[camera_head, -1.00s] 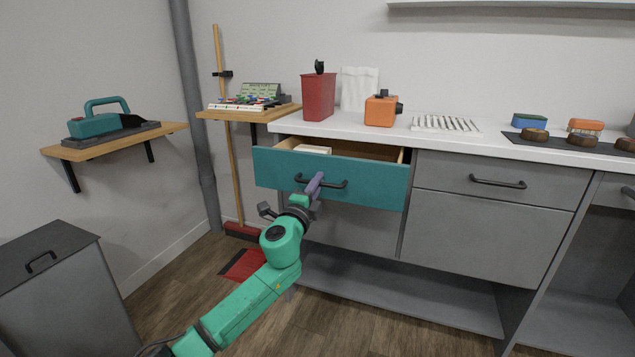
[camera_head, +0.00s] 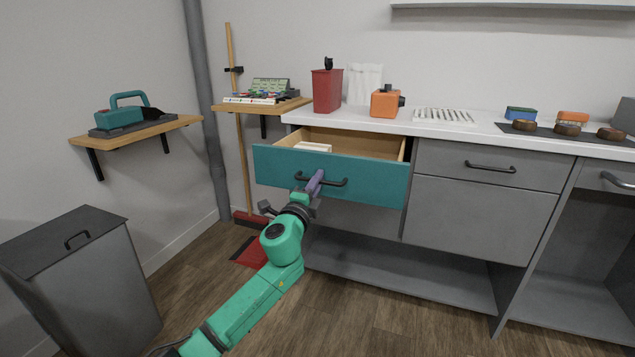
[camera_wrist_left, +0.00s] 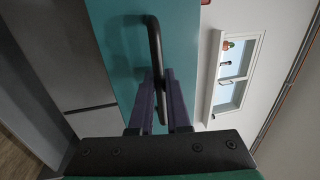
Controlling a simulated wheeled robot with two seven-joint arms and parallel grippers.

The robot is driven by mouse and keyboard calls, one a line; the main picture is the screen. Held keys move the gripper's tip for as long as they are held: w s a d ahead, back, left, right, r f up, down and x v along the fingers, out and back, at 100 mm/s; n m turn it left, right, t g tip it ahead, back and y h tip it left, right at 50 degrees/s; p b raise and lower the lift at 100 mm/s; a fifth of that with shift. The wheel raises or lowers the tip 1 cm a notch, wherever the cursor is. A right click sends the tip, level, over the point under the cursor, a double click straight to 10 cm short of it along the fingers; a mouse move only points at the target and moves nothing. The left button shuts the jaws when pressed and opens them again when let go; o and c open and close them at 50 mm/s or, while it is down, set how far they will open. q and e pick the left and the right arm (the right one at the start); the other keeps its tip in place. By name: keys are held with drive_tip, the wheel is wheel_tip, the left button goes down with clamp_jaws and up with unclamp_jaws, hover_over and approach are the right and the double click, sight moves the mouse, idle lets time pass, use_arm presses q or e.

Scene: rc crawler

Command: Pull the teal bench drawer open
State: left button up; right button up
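The teal bench drawer (camera_head: 375,183) stands well out from the grey bench, its wooden inside showing with a pale object (camera_head: 313,147) in it. Its dark bar handle (camera_head: 334,184) runs across the front. In the left wrist view, the purple fingers of my left gripper (camera_wrist_left: 161,100) are closed around the handle (camera_wrist_left: 153,48), one on each side of the bar. My right gripper does not show in any view.
A grey lidded bin (camera_head: 85,275) stands on the floor at the left. A red dustpan (camera_head: 250,252) and a broom (camera_head: 240,150) are behind my left arm. The white worktop (camera_head: 465,135) holds a red container (camera_head: 327,90) and an orange device (camera_head: 386,102). Floor before the bench is clear.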

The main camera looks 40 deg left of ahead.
use_arm(q)
drive_tip(key=shift+o, duration=0.7)
drive_tip(key=v, duration=1.4)
drive_tip(key=shift+s, duration=0.25)
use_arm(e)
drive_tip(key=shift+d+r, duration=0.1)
use_arm(q)
drive_tip(key=shift+d+f, duration=0.1)
drive_tip(key=shift+d, duration=0.05)
